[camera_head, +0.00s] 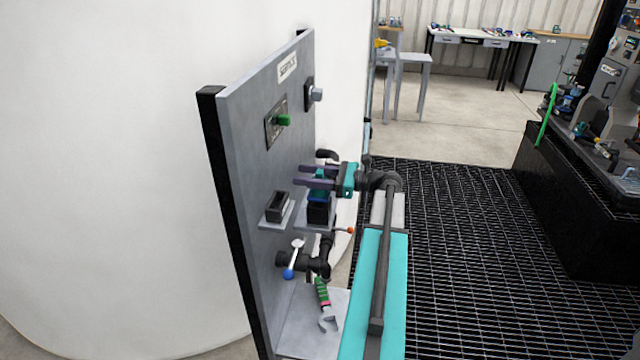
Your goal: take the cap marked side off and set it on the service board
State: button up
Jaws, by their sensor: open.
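An upright grey service board (243,130) with a white label stands left of centre. My gripper (304,176) is open, its purple fingers pointing left toward the board's face. Nothing shows between the fingers. Just below it is a dark box with a blue top (318,208), partly covered by the gripper; I cannot tell whether they touch. Black pipe fittings (318,262) sit lower on the board, with a white lever and blue knob (291,268). I cannot read any cap marked side; the pipe near my gripper is partly hidden.
A green knob (283,121) and a grey square-headed fitting (316,95) stick out above my gripper. A grey holder (278,208) sits on a small shelf at left. A green-handled wrench (324,305) is low on the board. Dark grating floor (460,240) lies open at right.

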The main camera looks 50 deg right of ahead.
jog(key=shift+c, duration=0.2)
grip_shut()
jog(key=shift+r, duration=0.15)
